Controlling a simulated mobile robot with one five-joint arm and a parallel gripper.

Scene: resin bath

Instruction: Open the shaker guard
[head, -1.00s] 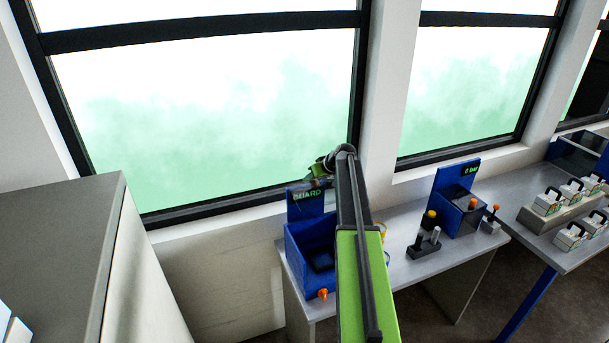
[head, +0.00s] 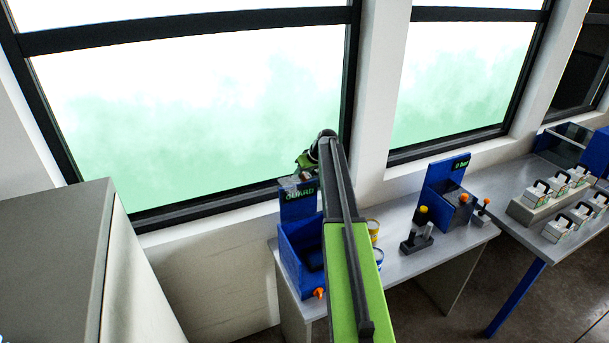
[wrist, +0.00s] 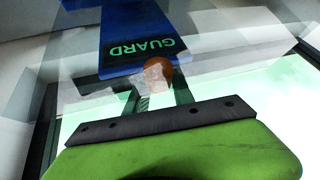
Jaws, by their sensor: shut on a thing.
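The shaker is a blue open-topped box (head: 290,262) on the bench, with a blue upright panel (head: 298,207) marked GUARD in green behind it. My gripper (head: 304,172) is high by the top of this panel, with my arm covering the box's right side. In the wrist view my gripper (wrist: 158,92) is shut on a round orange knob (wrist: 157,72), between its two fingers. The GUARD panel (wrist: 140,38) shows just beyond. A see-through pane, seemingly the guard (wrist: 225,70), spans the wrist view around the knob; its exact tilt is hard to tell.
An orange knob (head: 319,293) is on the box's front. Yellow and blue tins (head: 374,240) stand right of my arm. A grey cabinet (head: 60,240) is at left, windows behind.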

